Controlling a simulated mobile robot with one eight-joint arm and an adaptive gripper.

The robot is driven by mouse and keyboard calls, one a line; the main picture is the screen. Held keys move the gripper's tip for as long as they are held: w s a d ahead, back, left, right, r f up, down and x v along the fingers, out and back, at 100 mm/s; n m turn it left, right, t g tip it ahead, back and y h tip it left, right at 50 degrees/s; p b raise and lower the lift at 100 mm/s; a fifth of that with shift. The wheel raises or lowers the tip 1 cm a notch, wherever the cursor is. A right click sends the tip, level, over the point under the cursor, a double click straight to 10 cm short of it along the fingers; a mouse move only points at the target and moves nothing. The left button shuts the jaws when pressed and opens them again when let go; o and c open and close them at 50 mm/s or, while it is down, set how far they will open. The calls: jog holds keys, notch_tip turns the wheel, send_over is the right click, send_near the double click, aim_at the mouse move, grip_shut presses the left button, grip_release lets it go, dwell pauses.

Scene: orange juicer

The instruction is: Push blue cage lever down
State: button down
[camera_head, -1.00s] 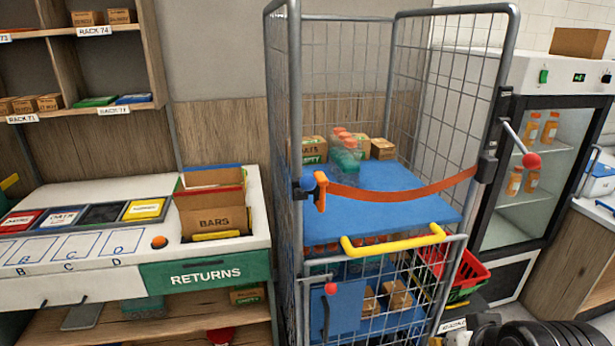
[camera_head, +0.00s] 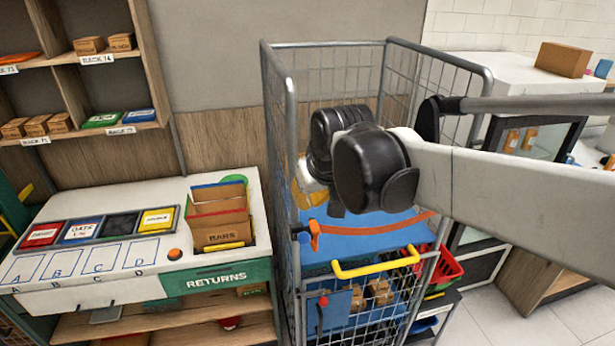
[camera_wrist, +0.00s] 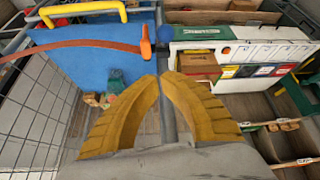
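The wire cage (camera_head: 284,110) stands at the centre of the head view. A small blue knob-like lever part (camera_head: 296,231) is on its left front post, beside the orange strap handle (camera_head: 315,236). In the wrist view the blue knob (camera_wrist: 166,33) shows beyond the fingertips, next to the orange strap handle (camera_wrist: 146,43). My gripper (camera_wrist: 161,77) has its two yellow fingers drawn together at the tips, with nothing seen held. It is over the cage's left front part, apart from the knob in the picture. My wrist hides much of it in the head view.
An orange strap (camera_head: 375,229) crosses the cage front above a blue shelf (camera_head: 350,250). A yellow handle (camera_head: 375,263) is on the lower gate. A returns counter (camera_head: 130,275) with a box (camera_head: 217,213) stands close on the left. A fridge (camera_head: 480,225) is on the right.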

aim_at(302, 237)
jog(key=shift+w+a+r+p, duration=0.2)
jog(key=shift+a+r, duration=0.1)
jog(key=shift+a, duration=0.25)
jog(key=shift+w+a+r+p, duration=0.1)
jog(key=shift+w+a+r, duration=0.15)
jog(key=shift+a, duration=0.25)
jog(key=x, duration=1)
jog(key=shift+s+f, duration=0.15)
jog(key=s+d, duration=0.2)
jog(key=s, duration=0.1)
jog(key=shift+s+f+p, duration=0.1)
jog(key=shift+s+p, duration=0.2)
jog(key=shift+w+f, duration=0.15)
